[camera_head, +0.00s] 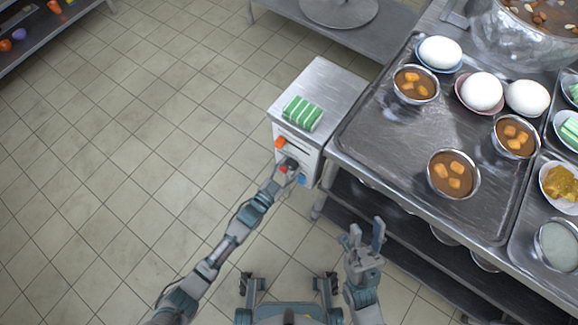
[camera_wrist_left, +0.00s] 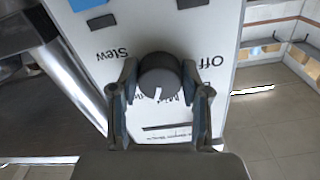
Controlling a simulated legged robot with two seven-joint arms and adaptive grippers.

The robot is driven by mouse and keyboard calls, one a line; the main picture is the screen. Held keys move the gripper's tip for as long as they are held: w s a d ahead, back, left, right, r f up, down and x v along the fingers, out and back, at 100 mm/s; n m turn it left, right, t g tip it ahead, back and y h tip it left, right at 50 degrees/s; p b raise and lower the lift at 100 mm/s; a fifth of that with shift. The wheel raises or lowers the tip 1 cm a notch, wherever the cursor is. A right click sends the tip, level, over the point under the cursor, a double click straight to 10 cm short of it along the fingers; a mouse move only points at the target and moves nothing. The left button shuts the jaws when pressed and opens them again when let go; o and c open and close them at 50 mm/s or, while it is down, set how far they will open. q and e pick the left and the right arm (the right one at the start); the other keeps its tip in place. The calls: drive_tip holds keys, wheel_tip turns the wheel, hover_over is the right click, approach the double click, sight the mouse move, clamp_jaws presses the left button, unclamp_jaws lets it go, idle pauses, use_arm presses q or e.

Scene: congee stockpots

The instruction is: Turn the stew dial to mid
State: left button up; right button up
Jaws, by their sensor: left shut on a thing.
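The appliance is a white-fronted box (camera_head: 295,140) with a metal top, left of the counter. In the left wrist view its panel (camera_wrist_left: 215,30) appears upside down, with "Stew" left of a dark round dial (camera_wrist_left: 160,72) and "Off" right of it. Another label below the dial is partly hidden. The dial's white mark points down in that view. My left gripper (camera_wrist_left: 160,88) is shut on the dial, one finger on each side; the head view also shows it at the box front (camera_head: 287,167). My right gripper (camera_head: 366,236) is open and empty, in front of the counter.
A green-striped block (camera_head: 302,113) lies on the box top. An orange part (camera_head: 280,142) and a blue part (camera_head: 302,180) show on its front. The metal counter (camera_head: 360,155) at right holds stew bowls and white round items. Open tiled floor lies left.

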use_arm(q)
drive_tip(key=o, duration=1.1)
drive_tip(key=shift+s, duration=0.1)
drive_tip(key=shift+o, duration=0.2)
drive_tip(key=shift+a, duration=0.15)
drive_tip(key=v, duration=1.2)
